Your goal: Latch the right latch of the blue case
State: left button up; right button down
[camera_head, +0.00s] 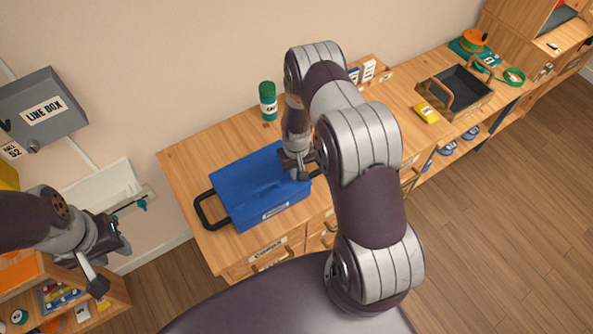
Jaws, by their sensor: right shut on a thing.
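The blue case (252,184) lies with its lid down on the wooden counter. A black handle (203,211) sticks out at its left side, and a white label is on its front. My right gripper (299,172) points down at the case's right edge. It is shut on a small part there, which looks like the right latch; the fingers and arm mostly hide that part, so its exact position cannot be told. My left gripper (113,262) is open and empty, off to the left of the counter and away from the case.
A green jar (268,101) stands behind the case. A grey line box (42,107) hangs on the wall at left. My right arm crosses above the counter.

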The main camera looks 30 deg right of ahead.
jog(key=m+b, duration=0.2)
jog(key=m, duration=0.1)
jog(key=shift+f+m, duration=0.15)
jog(key=shift+m, duration=0.25)
jog(key=m+b, duration=0.2)
jog(key=m, duration=0.2)
jog(key=m+b, duration=0.1)
jog(key=m, duration=0.3)
jog(key=shift+m, duration=0.4)
jog(key=shift+m+b, duration=0.5)
jog(key=shift+m, duration=1.1)
jog(key=shift+r, duration=0.2)
jog(key=c, duration=1.2)
grip_release()
jog(key=shift+o, duration=0.2)
